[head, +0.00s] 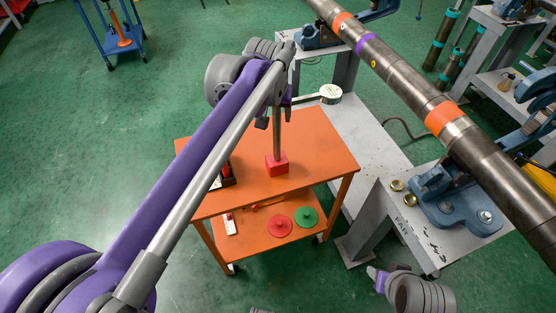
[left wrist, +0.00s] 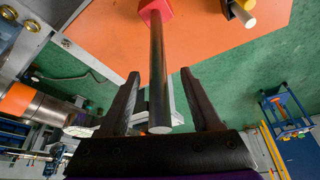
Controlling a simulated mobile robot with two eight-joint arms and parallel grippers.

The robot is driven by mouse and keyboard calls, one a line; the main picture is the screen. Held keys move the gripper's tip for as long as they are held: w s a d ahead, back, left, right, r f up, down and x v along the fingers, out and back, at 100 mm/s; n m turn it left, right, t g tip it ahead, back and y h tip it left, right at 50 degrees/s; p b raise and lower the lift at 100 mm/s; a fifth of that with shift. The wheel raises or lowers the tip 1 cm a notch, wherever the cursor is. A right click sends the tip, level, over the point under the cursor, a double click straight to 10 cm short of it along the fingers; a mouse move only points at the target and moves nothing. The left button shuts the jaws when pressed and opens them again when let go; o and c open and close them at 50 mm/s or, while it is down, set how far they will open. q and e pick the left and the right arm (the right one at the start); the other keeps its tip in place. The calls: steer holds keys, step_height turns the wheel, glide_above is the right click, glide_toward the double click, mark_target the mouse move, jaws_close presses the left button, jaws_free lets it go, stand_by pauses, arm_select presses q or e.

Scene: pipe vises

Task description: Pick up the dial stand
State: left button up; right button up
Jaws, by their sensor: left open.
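The dial stand has a red block base (head: 277,165) on the orange cart's top, an upright grey post (head: 277,130) and a round white dial (head: 330,93) on a dark arm reaching right. My left gripper (head: 275,108) is at the upper post, partly hidden by its own arm. In the left wrist view the open left fingers (left wrist: 160,76) lie on either side of the post (left wrist: 158,60), with a visible gap on each side. The red base also shows there (left wrist: 155,10). My right gripper (head: 377,279) is low at the right, far from the stand; its fingers are not clear.
The orange cart (head: 325,150) also carries a dark-based item (head: 224,178) left of the stand. Its lower shelf holds a red disc (head: 280,226) and a green disc (head: 306,217). A long steel pipe (head: 400,80) in blue vises (head: 450,200) runs across the right.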

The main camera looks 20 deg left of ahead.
arm_select(q)
steer(key=x, duration=0.3)
steer(key=shift+w+d+f, duration=0.15)
steer(key=shift+f, duration=0.05)
jaws_close()
steer(key=shift+r, duration=0.1)
stand_by(1.2)
